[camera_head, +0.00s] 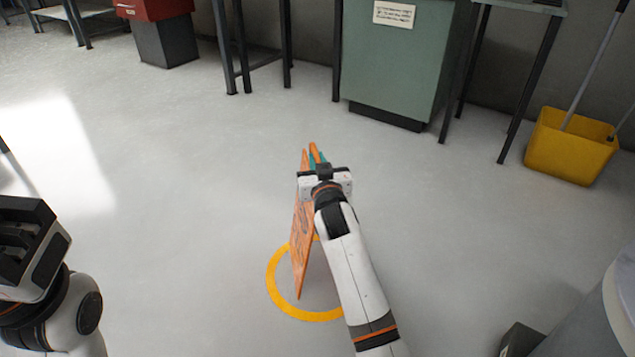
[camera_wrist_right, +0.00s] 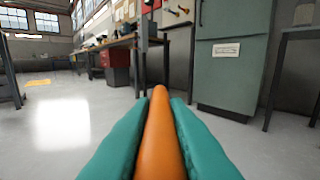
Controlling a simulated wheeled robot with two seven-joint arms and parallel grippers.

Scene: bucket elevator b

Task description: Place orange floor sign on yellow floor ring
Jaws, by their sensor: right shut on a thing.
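The orange floor sign (camera_head: 301,235) is upright in the head view, seen nearly edge-on. My right gripper (camera_head: 315,160) is shut on its top edge, which shows as an orange bar (camera_wrist_right: 160,140) between the teal fingers in the right wrist view. The yellow floor ring (camera_head: 277,290) lies on the floor below the sign, partly hidden by the sign and my right arm. The sign's lower end overlaps the ring in the picture; whether it touches the floor cannot be told. My left gripper (camera_head: 28,245) is at the left edge; its fingertips are not clear.
A green cabinet (camera_head: 400,65) and dark-legged tables stand at the back. A yellow mop bucket (camera_head: 570,147) is at the right, and a red and grey cabinet (camera_head: 165,35) is at the back left. The floor around the ring is clear.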

